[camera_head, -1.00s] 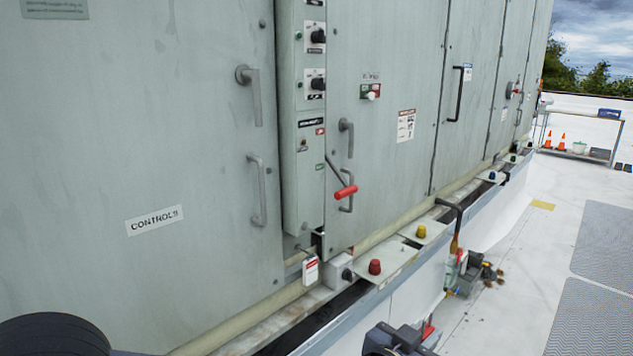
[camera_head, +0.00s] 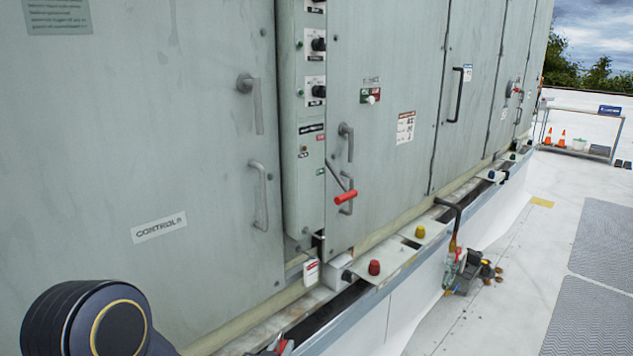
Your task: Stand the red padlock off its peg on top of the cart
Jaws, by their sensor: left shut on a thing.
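My left gripper (camera_head: 272,348) shows only in part at the bottom edge of the head view, low in front of the grey cabinet's base. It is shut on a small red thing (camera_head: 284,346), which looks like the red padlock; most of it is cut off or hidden. The cart (camera_head: 585,109) stands far off at the upper right, with a blue box (camera_head: 609,111) on its top. My right gripper is not in view.
The grey cabinet (camera_head: 200,130) fills the left, with handles and a red-gripped lever (camera_head: 345,197) sticking out. Red (camera_head: 374,267) and yellow (camera_head: 420,231) knobs line its base ledge. Orange cones (camera_head: 562,139) sit on the cart's lower shelf.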

